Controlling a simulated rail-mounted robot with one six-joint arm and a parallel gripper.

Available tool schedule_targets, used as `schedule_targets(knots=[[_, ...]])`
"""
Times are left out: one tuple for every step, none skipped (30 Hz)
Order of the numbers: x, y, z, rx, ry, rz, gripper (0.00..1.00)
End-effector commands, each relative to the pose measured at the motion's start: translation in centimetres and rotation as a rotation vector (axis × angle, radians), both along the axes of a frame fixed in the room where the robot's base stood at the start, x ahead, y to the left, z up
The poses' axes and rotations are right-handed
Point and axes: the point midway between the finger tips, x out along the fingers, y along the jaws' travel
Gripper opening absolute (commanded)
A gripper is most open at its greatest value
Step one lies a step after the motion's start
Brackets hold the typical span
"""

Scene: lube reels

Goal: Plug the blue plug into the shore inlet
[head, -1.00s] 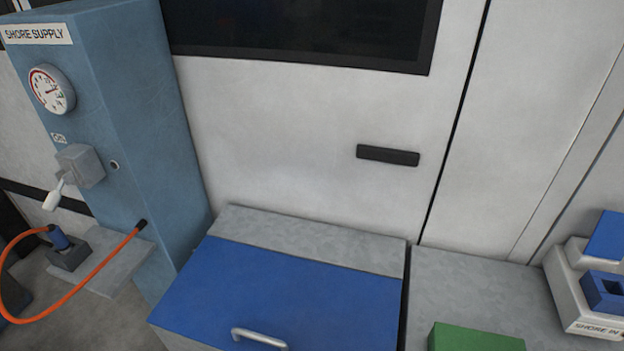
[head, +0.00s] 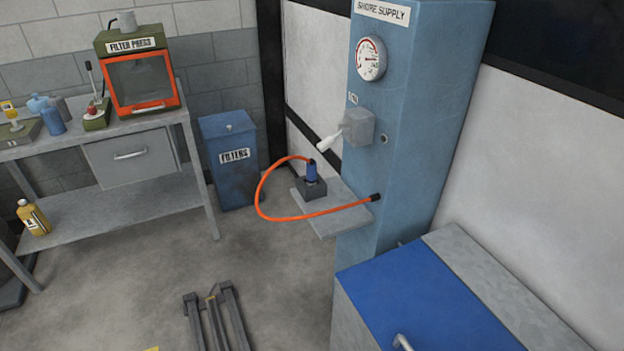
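The blue plug (head: 312,172) stands upright in a dark holder block (head: 311,189) on a grey shelf (head: 335,219) at the front of the shore supply cabinet (head: 424,130). An orange cable (head: 263,190) loops from the plug's top out to the left and back to the cabinet's side at the shelf. The shore inlet is out of view now.
A lever (head: 330,142) juts from the cabinet above the plug. A blue-lidded chest (head: 430,300) stands at the lower right. A workbench (head: 100,150) with a filter press (head: 140,75) and a blue filters bin (head: 232,175) are at the left. Open floor lies between.

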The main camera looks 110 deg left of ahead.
Motion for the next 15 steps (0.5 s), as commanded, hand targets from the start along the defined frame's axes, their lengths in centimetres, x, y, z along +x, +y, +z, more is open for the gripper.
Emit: schedule_targets(knots=[[0.00, 0.00, 0.00, 0.000, 0.000, 0.000, 0.00], [0.00, 0.00, 0.00, 0.000, 0.000, 0.000, 0.00], [0.00, 0.00, 0.00, 0.000, 0.000, 0.000, 0.00], [0.00, 0.00, 0.00, 0.000, 0.000, 0.000, 0.00], [0.00, 0.00, 0.00, 0.000, 0.000, 0.000, 0.03], [0.00, 0.00, 0.00, 0.000, 0.000, 0.000, 0.07], [0.00, 0.00, 0.00, 0.000, 0.000, 0.000, 0.10], [0.00, 0.00, 0.00, 0.000, 0.000, 0.000, 0.12], [0.00, 0.00, 0.00, 0.000, 0.000, 0.000, 0.16], [0.00, 0.00, 0.00, 0.000, 0.000, 0.000, 0.19], [0.00, 0.00, 0.00, 0.000, 0.000, 0.000, 0.22], [0.00, 0.00, 0.00, 0.000, 0.000, 0.000, 0.26], [0.00, 0.00, 0.00, 0.000, 0.000, 0.000, 0.29], [0.00, 0.00, 0.00, 0.000, 0.000, 0.000, 0.32], [0.00, 0.00, 0.00, 0.000, 0.000, 0.000, 0.35]])
